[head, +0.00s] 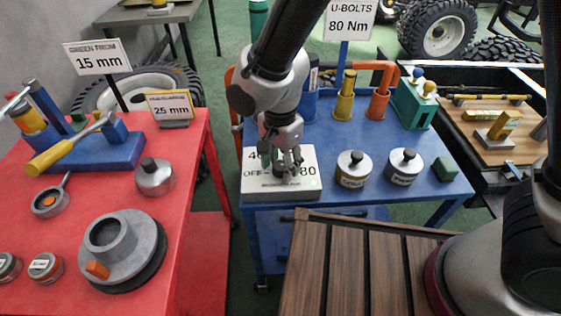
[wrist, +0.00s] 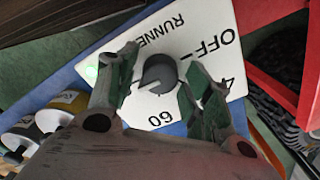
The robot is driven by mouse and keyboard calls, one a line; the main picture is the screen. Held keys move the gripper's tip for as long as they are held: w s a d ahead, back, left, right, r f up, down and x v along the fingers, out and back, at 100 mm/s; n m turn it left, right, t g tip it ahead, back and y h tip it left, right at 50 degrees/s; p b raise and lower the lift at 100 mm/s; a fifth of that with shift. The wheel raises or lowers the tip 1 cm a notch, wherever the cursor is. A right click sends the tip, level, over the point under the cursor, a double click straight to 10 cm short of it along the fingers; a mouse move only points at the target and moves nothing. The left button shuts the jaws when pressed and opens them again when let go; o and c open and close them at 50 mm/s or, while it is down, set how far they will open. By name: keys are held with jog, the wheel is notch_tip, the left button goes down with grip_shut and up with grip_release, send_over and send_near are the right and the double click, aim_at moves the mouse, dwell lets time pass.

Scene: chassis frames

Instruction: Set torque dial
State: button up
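The torque dial box (head: 261,188) is white and sits at the front left of the blue table. Its top carries OFF, a partly hidden 40, 60 and 80. Its dark grey knob shows in the wrist view (wrist: 160,70) at the middle of the white face (wrist: 205,25). My gripper (head: 289,160) is over the knob in the head view. In the wrist view my gripper (wrist: 163,78) is open, one finger on each side of the knob, with gaps visible. Which mark the knob points to I cannot tell. A sign (head: 349,20) reads U-BOLTS 80 Nm.
Two grey-lidded jars (head: 353,175) (head: 403,172) and a green block (head: 445,169) stand right of the box. Yellow and orange cylinders (head: 345,103) (head: 378,105) stand behind. A red table (head: 192,150) holds tools at left. A slatted wooden surface (head: 340,260) lies in front.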

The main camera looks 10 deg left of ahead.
jog(key=c, duration=0.7)
